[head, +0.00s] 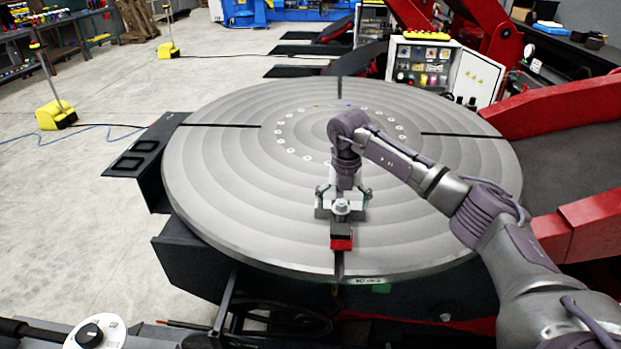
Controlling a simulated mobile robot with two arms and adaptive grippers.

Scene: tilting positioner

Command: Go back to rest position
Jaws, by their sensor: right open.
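My right gripper (343,197) is open over the near part of the round grey turntable (230,180). Its fingers sit on either side of the top of a clamp (341,242), a red and black block with a metal nut above it. The clamp sits in the near slot of the turntable, close to the rim. I cannot tell whether the fingers touch it. My right arm reaches in from the lower right across the table. My left gripper is not in view.
A control box (422,62) with buttons stands behind the turntable at right. Red machine arms (550,107) flank the right side. A yellow floor post base (56,115) with cables stands at left. The floor (90,210) at left is mostly clear.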

